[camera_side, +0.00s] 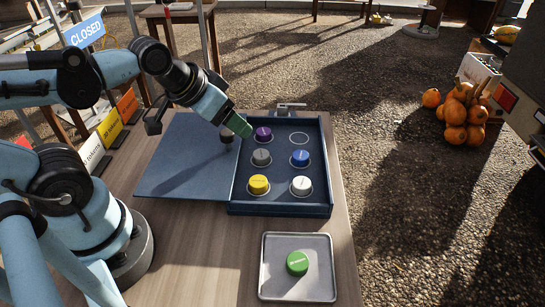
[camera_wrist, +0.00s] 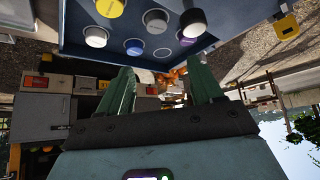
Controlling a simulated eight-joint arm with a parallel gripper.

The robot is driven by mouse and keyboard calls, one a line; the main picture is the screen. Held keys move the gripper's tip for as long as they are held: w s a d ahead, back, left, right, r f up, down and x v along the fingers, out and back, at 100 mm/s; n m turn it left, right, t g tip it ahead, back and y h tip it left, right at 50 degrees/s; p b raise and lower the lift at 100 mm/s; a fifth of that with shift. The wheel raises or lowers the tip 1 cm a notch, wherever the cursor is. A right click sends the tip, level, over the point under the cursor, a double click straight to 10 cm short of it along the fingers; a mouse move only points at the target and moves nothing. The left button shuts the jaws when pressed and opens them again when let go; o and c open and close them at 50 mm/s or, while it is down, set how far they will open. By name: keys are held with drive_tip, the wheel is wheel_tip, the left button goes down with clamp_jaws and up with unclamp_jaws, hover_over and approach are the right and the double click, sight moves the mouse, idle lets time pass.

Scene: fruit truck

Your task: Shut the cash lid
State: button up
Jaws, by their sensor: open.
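The cash lid (camera_side: 178,160) lies open and flat to the left of the blue cash box (camera_side: 280,209), on the wooden table. My gripper (camera_side: 239,127) is above the far left part of the box, near the lid's hinge side. It is open with nothing between its fingers, which show green in the wrist view (camera_wrist: 162,88). A dark round piece (camera_side: 227,136) sits beside the fingertips, near the lid's edge; whether they touch I cannot tell. In the box are purple (camera_side: 263,134), grey (camera_side: 261,158), blue (camera_side: 300,158), yellow (camera_side: 259,184) and white (camera_side: 301,186) pieces.
One ring (camera_side: 299,138) at the box's far right is empty. A metal tray (camera_side: 272,289) with a green piece (camera_side: 297,263) stands at the table's near end. Small coloured signs (camera_side: 109,127) stand along the left edge. Pumpkins (camera_side: 457,113) lie on the ground at right.

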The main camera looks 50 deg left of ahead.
drive_tip(key=shift+c, duration=0.5)
drive_tip(key=g, duration=0.7)
approach(227, 132)
drive_tip(key=shift+w+f, duration=0.1)
drive_tip(key=shift+f, duration=4.25)
clamp_jaws()
